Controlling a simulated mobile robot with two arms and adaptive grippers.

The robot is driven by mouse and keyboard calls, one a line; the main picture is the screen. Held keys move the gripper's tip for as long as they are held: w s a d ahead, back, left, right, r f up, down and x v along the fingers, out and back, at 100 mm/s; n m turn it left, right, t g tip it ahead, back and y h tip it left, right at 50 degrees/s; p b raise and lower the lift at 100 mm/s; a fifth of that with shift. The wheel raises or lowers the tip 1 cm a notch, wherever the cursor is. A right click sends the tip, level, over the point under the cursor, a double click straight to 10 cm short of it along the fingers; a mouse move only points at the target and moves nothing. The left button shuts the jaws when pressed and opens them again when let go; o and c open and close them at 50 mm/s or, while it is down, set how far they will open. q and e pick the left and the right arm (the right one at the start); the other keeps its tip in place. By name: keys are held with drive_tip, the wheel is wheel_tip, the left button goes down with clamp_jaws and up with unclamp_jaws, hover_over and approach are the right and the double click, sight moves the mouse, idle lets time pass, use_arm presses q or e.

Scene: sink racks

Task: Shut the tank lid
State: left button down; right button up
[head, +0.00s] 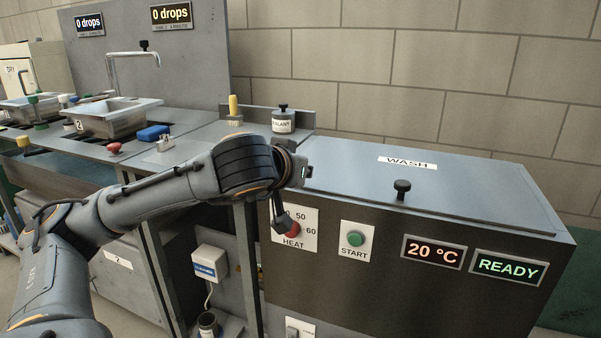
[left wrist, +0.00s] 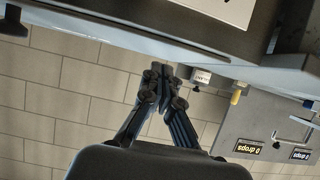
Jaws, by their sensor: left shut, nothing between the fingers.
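The tank (head: 385,270) is a dark box on the right. Its grey lid (head: 340,170), marked WASH, lies flat across the top, with a black knob (head: 402,189) near the front edge. No gap under the lid shows. My left gripper (head: 281,222) hangs at the tank's front left corner, in front of the HEAT panel, partly covering the red dial (head: 291,230). In the left wrist view its fingers (left wrist: 160,72) are together and empty, and the picture is upside down. I cannot tell whether the gripper touches the tank. My right gripper is not in view.
A labelled jar (head: 283,122) stands behind the tank's left end. The START button (head: 355,239) and READY display (head: 508,268) are on the tank front. The lid top is clear.

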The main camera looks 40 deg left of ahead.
use_arm(q)
drive_tip(key=shift+r, duration=0.1)
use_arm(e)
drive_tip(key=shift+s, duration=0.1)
